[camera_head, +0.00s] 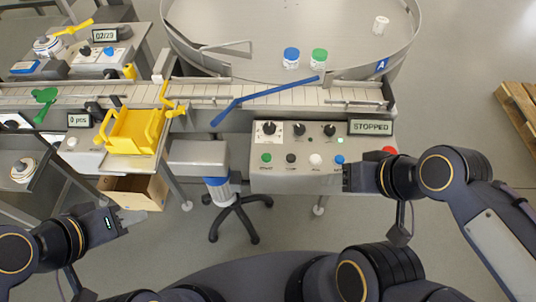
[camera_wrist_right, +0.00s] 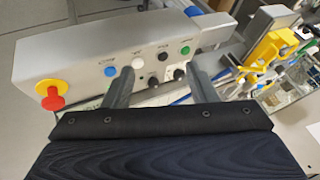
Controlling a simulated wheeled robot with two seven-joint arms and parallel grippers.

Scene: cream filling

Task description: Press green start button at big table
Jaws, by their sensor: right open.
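The green start button (camera_head: 266,157) is at the left end of the button row on the grey control panel (camera_head: 290,183), in front of the big round table (camera_head: 240,55). It also shows in the right wrist view (camera_wrist_right: 185,50). The panel display (camera_head: 370,127) reads STOPPED. My right gripper (camera_head: 347,178) is at the panel's right end, apart from the green button. In the right wrist view my right gripper (camera_wrist_right: 160,68) is open and empty, its fingers pointing towards the panel. My left gripper (camera_head: 130,216) is at the lower left, far from the panel; its opening is unclear.
Black, white (camera_head: 315,160) and blue buttons (camera_head: 339,159) share the row. A red emergency stop (camera_wrist_right: 52,98) on yellow is at the panel's end near my right arm. A conveyor (camera_head: 210,95) with a blue guide bar runs behind. A stool (camera_head: 238,205) stands left below the panel.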

